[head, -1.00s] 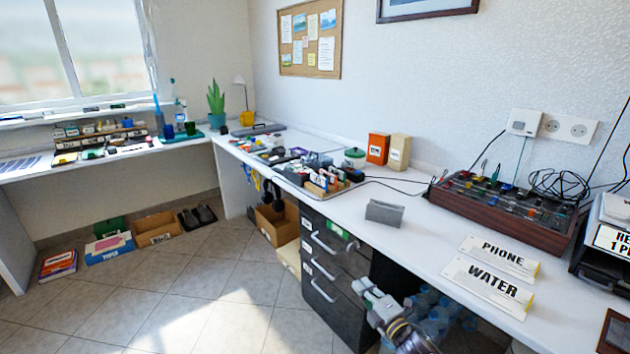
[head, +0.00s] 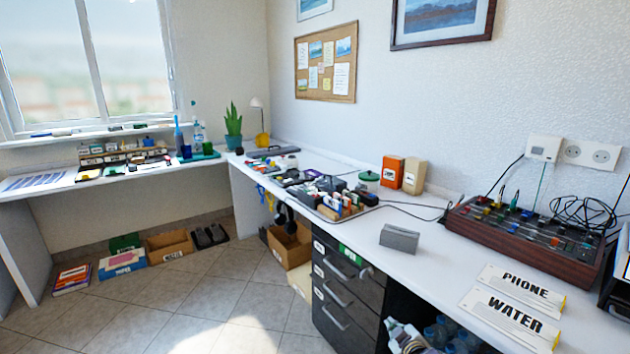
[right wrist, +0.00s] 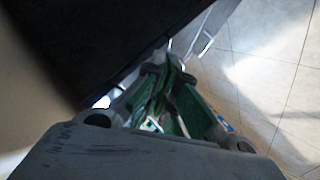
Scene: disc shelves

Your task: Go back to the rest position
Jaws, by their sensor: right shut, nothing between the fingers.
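My right gripper (head: 394,328) shows only in part at the bottom edge of the head view, in front of the space under the desk, beside the dark drawer cabinet (head: 347,290). It is below the desk top and apart from the things on it. In the right wrist view its fingers (right wrist: 162,72) are together, with nothing held between them. My left gripper is in neither view.
The tiled floor (head: 190,305) is clear at the left front.

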